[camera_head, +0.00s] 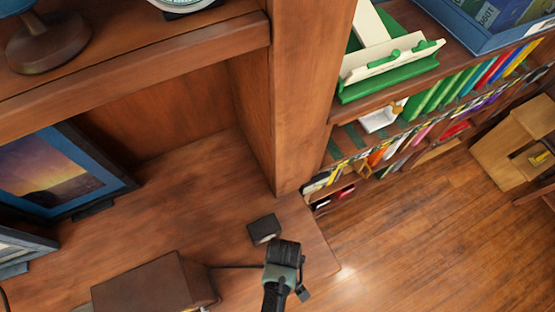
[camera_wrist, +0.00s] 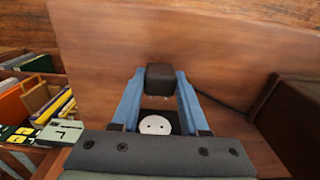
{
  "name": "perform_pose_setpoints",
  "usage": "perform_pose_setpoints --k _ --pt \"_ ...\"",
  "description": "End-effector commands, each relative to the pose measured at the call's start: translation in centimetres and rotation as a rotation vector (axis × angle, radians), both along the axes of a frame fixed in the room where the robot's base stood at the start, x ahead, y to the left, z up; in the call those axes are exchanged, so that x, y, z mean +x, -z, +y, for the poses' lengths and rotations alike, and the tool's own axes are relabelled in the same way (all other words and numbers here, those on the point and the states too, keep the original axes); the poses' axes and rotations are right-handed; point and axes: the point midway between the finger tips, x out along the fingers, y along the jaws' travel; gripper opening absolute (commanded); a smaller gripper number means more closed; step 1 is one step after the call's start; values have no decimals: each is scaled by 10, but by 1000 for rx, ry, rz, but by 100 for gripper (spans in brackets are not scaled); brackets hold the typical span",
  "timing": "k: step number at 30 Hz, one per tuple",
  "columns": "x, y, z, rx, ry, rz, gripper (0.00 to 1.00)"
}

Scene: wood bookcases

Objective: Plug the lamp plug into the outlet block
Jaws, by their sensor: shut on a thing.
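The outlet block (camera_head: 264,229) is a small dark block on the wooden shelf top. Its round white face with two holes (camera_wrist: 155,125) shows between my fingers in the wrist view. My gripper (camera_head: 283,258) is just in front of the block in the head view. In the wrist view my gripper's blue fingers are shut on the dark lamp plug (camera_wrist: 161,77). Small light prongs show at the plug's lower edge, on the side toward the white face. Plug and outlet look apart. In the head view my gripper hides most of the plug.
A brown box (camera_head: 152,287) stands at the lower left, with a thin dark cord (camera_head: 238,266) running from it toward my gripper. A wooden upright (camera_head: 299,100) rises behind the block. A framed picture (camera_head: 60,171) stands left. The shelf's edge is close on the right.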

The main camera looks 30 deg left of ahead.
Motion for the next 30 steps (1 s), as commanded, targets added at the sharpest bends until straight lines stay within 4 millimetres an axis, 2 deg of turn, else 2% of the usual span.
perform_pose_setpoints --k 8,21,30 --pt "3 0 4 0 -2 -1 0" --pt "27 2 34 2 -3 -1 0" --pt "35 0 46 0 -2 0 0"
